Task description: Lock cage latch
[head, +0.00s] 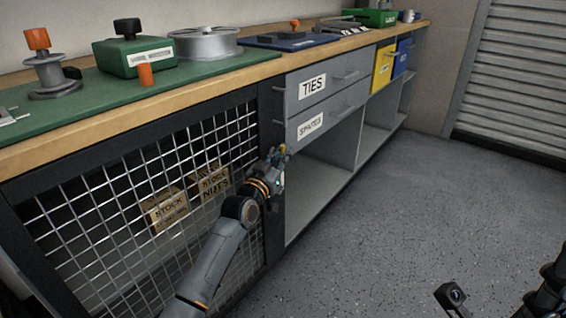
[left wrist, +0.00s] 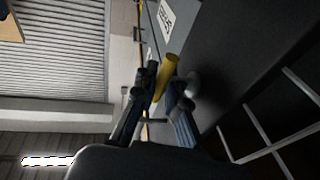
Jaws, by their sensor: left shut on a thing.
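The cage door (head: 122,165) is a dark-framed wire mesh panel under the bench, and it looks shut. A yellow latch handle (head: 283,147) shows at the door's right edge, mostly hidden by my left gripper (head: 279,158). In the left wrist view the latch handle is a yellow cylinder (left wrist: 166,72) between the dark fingers of my left gripper (left wrist: 163,88). The gripper is shut on it. A rounded grey part (left wrist: 196,84) sits beside the fingers, against the dark frame. The latch's exact locking position cannot be told.
Stock boxes (head: 168,208) stand behind the mesh. Grey drawers (head: 312,88) marked TIES and SPACERS and an open shelf (head: 312,195) are right of the cage. A wooden bench top (head: 130,119) holds tools above. The speckled floor (head: 420,200) at right is mostly clear.

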